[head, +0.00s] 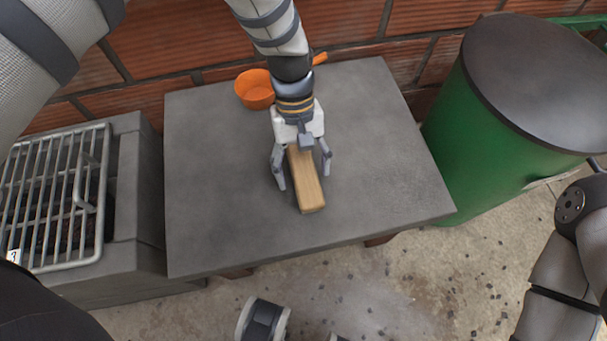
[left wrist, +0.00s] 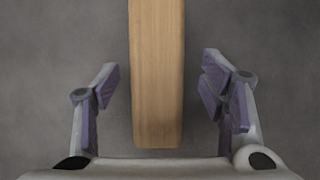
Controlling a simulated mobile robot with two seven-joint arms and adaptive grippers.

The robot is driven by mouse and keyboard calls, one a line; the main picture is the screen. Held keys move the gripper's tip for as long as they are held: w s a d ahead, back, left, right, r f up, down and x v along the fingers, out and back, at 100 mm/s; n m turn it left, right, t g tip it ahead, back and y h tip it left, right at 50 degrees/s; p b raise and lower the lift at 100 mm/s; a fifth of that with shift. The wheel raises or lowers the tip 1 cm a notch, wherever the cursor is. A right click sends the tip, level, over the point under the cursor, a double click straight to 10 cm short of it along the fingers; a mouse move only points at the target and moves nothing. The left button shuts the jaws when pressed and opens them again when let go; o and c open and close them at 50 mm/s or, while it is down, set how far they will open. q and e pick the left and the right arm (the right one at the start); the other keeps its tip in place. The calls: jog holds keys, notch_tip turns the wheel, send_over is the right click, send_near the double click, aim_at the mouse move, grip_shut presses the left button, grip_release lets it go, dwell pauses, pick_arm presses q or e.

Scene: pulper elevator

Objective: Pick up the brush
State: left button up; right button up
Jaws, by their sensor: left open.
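The brush (head: 308,184) shows as a long, light wooden block on the grey table top; no bristles are visible. In the head view its far end is hidden under my left gripper (head: 305,180). The gripper points down over it, with one finger on each side. In the left wrist view the wooden block (left wrist: 157,75) runs between the open fingers of the left gripper (left wrist: 160,85). A gap shows on both sides, so the fingers do not touch it. Part of my right arm is at the right edge, but its gripper is not visible.
An orange pan (head: 254,89) sits at the back of the grey table (head: 220,200), partly behind my left arm. A metal grill grate (head: 50,200) stands at left. A green barrel (head: 475,150) with a dark lid stands at right. The table's front and sides are clear.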

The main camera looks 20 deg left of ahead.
pick_arm(q)
jog(key=shift+x, duration=0.8)
jog(key=shift+w, duration=0.15)
jog(key=c, duration=1.3)
pick_arm(e)
jog(key=shift+w+f, duration=0.1)
jog(key=shift+w, duration=0.05)
pick_arm(q)
notch_tip(320, 180, up, 3)
jog(key=shift+w+r+p, duration=0.1)
jog(key=shift+r+p, duration=0.05)
jog(key=shift+p, duration=0.25)
jog(key=s+a+r+p, duration=0.1)
jog(key=s+a+r, duration=0.1)
jog(key=s+r, duration=0.1)
jog(key=s+a+r+p, duration=0.1)
jog(key=s+a+r, duration=0.2)
jog(key=s, duration=0.1)
jog(key=s+a+r+p, duration=0.1)
jog(key=s+a+r, duration=0.2)
jog(key=s, duration=0.1)
jog(key=shift+s+r+p, duration=0.3)
jog(key=shift+s+r, duration=0.05)
jog(key=shift+r, duration=0.05)
pick_arm(e)
jog(key=shift+t, duration=0.4)
jog(key=v, duration=0.4)
